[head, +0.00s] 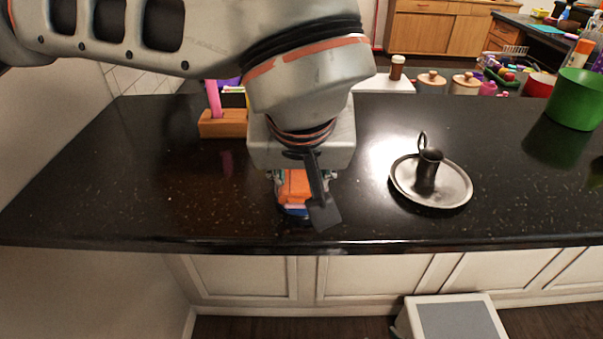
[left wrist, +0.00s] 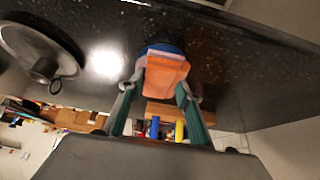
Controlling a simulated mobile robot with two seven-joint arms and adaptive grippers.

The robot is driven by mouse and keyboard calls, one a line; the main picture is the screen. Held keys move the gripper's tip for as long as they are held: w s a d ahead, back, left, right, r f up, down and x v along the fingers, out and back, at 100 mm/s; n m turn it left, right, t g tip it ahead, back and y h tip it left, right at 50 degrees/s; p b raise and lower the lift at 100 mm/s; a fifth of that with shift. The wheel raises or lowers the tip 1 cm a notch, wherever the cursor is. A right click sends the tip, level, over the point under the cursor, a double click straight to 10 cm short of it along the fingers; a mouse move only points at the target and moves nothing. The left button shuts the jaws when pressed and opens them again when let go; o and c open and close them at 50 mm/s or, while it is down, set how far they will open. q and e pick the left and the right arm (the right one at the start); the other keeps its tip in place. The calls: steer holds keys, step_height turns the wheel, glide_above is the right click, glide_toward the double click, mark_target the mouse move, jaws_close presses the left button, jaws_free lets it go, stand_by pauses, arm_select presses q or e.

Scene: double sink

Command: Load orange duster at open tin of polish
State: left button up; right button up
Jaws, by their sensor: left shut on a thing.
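The orange duster (head: 293,187) is between the fingers of my left gripper (head: 301,178), which is shut on it and points down near the counter's front edge. The duster also shows in the left wrist view (left wrist: 166,76), between the green fingers of my left gripper (left wrist: 163,86). A blue round thing, seemingly the tin of polish (head: 293,211), shows just below the duster; its blue edge (left wrist: 165,47) shows in the left wrist view. The duster covers most of it, so I cannot tell whether they touch. My right gripper is not in view.
A dark candle holder on a round plate (head: 436,188) stands to the right on the black counter (head: 350,225). A wooden block (head: 222,124) with a pink upright piece is behind to the left. A green pot (head: 575,98) is at the far right. The counter's left part is clear.

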mark_target(302, 180)
arm_select(q)
steer(key=shift+r+p, duration=2.45)
steer(key=shift+r, duration=1)
